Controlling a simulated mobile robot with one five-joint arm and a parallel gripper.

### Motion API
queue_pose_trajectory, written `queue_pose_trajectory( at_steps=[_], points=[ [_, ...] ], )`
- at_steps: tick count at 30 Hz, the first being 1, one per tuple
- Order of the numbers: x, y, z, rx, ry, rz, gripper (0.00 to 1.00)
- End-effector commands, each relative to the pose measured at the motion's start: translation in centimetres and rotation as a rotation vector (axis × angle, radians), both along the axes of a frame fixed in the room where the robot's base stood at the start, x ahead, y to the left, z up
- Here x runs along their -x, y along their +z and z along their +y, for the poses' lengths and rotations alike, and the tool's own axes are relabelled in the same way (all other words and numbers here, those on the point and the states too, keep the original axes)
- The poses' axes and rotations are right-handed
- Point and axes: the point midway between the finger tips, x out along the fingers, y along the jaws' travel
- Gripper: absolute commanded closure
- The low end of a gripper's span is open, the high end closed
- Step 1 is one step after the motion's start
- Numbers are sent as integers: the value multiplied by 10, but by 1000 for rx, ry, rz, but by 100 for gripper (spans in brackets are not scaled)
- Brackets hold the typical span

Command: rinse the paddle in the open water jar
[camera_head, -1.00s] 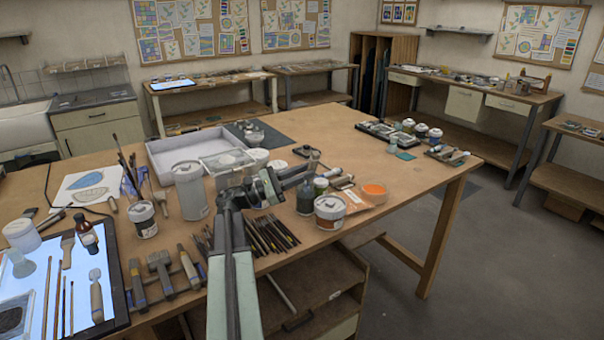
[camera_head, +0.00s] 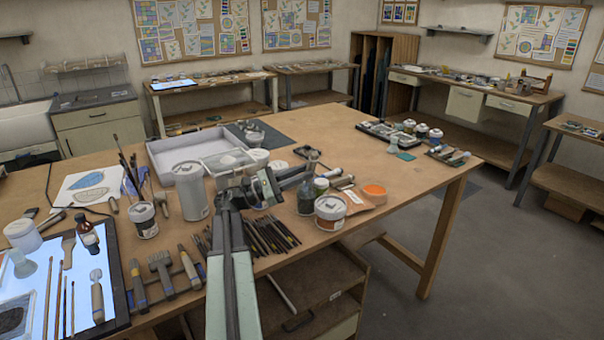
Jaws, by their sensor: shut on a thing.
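My gripper (camera_head: 273,186) is over the right-middle part of the wooden table, at the end of my green-grey arm. A dark, glassy jar (camera_head: 305,201) stands just right of the gripper and is probably the water jar. The held thing's far end is close to the jar's top. I cannot tell whether it is above the mouth, inside it or behind it.
Several dark sticks (camera_head: 268,235) lie in front. A tall grey canister (camera_head: 191,192) and a white tray (camera_head: 172,151) are left.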

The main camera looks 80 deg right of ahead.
Motion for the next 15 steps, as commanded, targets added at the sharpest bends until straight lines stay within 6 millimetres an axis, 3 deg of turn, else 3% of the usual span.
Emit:
queue_pose_trajectory(
  at_steps=[15],
  points=[
    [9,44,9,0,0,0,100]
  ],
)
